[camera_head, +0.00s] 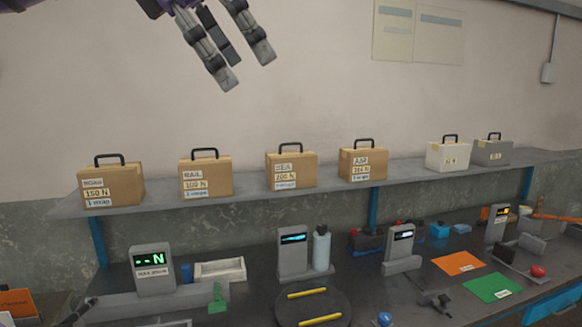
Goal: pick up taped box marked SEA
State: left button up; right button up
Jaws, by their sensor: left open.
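The taped box marked SEA (292,171) stands upright on the wall shelf, third from the left, brown with a black handle on top. Its label seems to read 200 N, with a smaller line below that I cannot read surely. My left gripper (246,70) hangs at the top of the view, open and empty, fingers pointing down. In the picture it is above and a little left of the SEA box, apart from it. My right gripper is not in view.
Similar brown boxes stand beside it: one on the far left (115,187), RAIL (214,178) and AIR (363,166). A white box (442,156) and a grey box (492,152) stand farther right. Below the shelf (250,198), the bench holds a round plate (312,305) and displays.

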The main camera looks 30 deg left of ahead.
aim_at(289, 170)
jog(key=i+j, duration=1.35)
